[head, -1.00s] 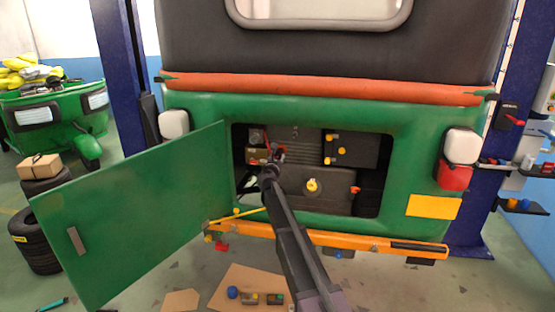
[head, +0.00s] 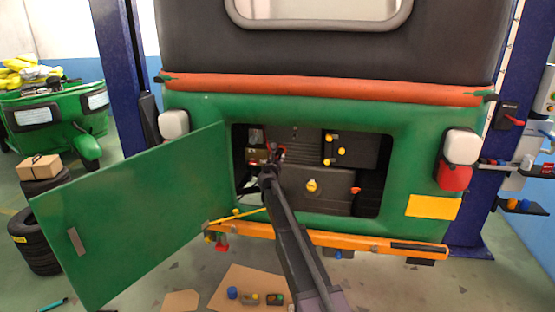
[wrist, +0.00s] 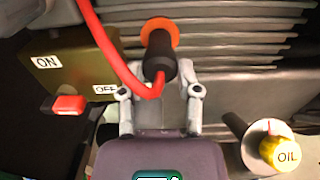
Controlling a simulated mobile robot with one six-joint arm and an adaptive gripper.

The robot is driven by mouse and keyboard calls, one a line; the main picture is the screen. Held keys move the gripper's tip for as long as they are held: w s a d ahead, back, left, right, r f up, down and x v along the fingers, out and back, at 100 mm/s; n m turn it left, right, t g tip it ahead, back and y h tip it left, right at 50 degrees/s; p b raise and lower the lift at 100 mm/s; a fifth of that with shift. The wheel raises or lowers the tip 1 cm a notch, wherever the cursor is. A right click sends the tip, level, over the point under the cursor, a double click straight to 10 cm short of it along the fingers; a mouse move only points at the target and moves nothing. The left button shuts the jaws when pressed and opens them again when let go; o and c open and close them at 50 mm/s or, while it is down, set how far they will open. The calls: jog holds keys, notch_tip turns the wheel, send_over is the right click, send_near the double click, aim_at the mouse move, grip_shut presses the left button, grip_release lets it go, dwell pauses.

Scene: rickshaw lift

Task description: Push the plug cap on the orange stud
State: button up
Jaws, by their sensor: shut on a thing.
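The black plug cap (wrist: 158,55) with its red cable (wrist: 105,50) is between the fingers of my gripper (wrist: 160,88) in the wrist view. My gripper is shut on it. The orange stud (wrist: 160,27) shows as an orange disc right behind the cap's far end. The cap overlaps it and hides its middle, so I cannot tell how far the cap sits on it. In the head view my gripper (head: 270,160) is inside the open rear bay at its left side, and hides the cap and stud.
A box with ON and OFF labels (wrist: 75,65) and a red lever (wrist: 68,105) is left of the cap. A yellow OIL cap (wrist: 282,152) is at lower right. The green door (head: 135,215) stands open at left. An orange bumper (head: 340,242) runs below the bay.

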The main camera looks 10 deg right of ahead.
jog(key=o, duration=1.2)
jog(key=shift+c, duration=0.2)
jog(key=shift+c, duration=0.7)
jog(key=v, duration=0.8)
